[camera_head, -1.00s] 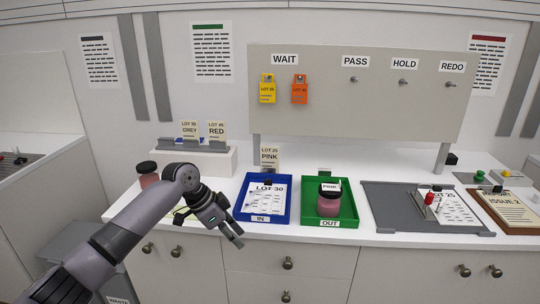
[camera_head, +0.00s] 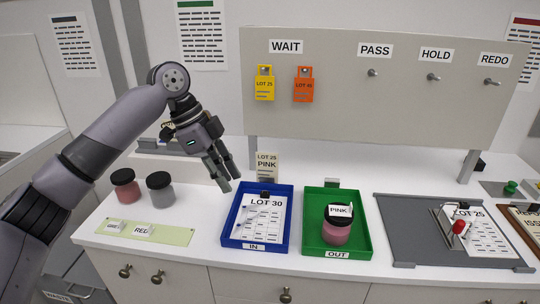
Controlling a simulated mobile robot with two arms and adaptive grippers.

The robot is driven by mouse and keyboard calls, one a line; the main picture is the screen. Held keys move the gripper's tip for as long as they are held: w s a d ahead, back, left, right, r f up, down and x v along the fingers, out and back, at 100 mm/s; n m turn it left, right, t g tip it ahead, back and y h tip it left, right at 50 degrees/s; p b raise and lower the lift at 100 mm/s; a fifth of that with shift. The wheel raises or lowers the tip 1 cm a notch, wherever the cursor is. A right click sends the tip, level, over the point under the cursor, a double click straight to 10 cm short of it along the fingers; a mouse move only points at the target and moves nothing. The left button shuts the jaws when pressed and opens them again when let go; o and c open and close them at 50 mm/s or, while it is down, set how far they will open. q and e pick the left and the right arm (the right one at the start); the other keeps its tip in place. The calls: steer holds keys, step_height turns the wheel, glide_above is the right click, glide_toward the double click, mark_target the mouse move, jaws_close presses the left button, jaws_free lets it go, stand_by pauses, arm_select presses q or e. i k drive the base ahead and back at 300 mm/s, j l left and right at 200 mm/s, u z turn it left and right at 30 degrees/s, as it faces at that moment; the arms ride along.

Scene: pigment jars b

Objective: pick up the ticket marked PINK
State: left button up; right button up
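A pink jar (camera_head: 337,225) with a dark lid and a small PINK label (camera_head: 340,210) sits in the green OUT tray (camera_head: 313,238). My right gripper is not in view.
The blue IN tray (camera_head: 232,240) holds a LOT 30 sheet (camera_head: 264,218). The WAIT board (camera_head: 350,110) rises behind.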

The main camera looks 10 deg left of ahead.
mark_target(267, 163)
steer(key=i, duration=0.95)
